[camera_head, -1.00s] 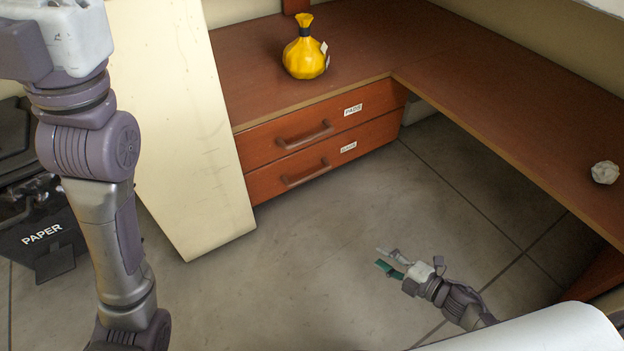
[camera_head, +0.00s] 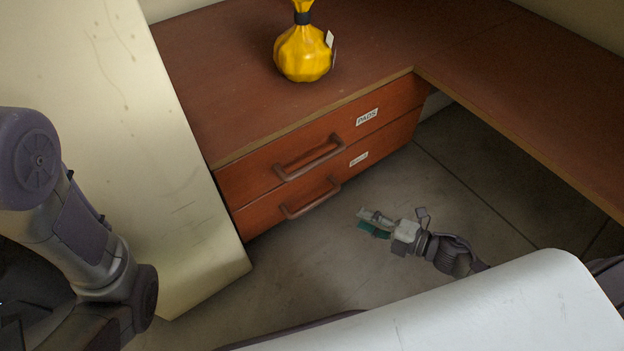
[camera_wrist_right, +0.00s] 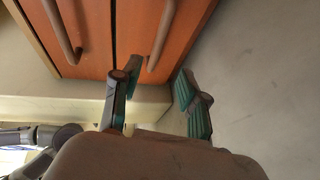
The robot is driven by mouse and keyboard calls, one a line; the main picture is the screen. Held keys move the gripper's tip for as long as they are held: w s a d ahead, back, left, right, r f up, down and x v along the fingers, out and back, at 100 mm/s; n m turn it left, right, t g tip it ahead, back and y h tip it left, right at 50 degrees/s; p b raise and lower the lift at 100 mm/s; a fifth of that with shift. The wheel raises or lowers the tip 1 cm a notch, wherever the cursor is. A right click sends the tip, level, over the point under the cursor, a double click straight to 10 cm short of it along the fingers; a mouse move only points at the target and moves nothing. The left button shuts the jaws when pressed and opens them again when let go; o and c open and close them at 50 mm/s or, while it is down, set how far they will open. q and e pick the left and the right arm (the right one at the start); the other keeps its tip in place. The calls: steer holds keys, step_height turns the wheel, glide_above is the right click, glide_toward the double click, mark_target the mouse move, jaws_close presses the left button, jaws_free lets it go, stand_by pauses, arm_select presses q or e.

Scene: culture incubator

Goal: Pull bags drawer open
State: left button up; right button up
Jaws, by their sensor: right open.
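Two red-brown drawers sit under the desk. The upper drawer (camera_head: 254,171) has a label reading PADS. The lower drawer (camera_head: 331,184) has a label (camera_head: 358,159) too blurred to read, and a bar handle (camera_head: 311,202). Both look closed. My right gripper (camera_head: 366,221) is open and empty, low in front of the drawers and right of the lower handle. In the right wrist view, the lower handle (camera_wrist_right: 162,35) lies just beyond the open fingertips (camera_wrist_right: 159,74), apart from them as far as I can tell. My left arm shows at the left, its gripper out of view.
A yellow vase-like bag (camera_head: 303,54) stands on the desktop (camera_head: 225,75) above the drawers. A cream panel (camera_head: 150,130) stands left of the drawers. The desk extends to the right. The floor (camera_head: 300,275) before the drawers is clear.

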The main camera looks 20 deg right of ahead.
mark_target(320, 198)
steer(key=shift+b+x, duration=3.3)
steer(key=shift+x, duration=3.9)
steer(key=shift+w+d, duration=0.15)
jaws_close()
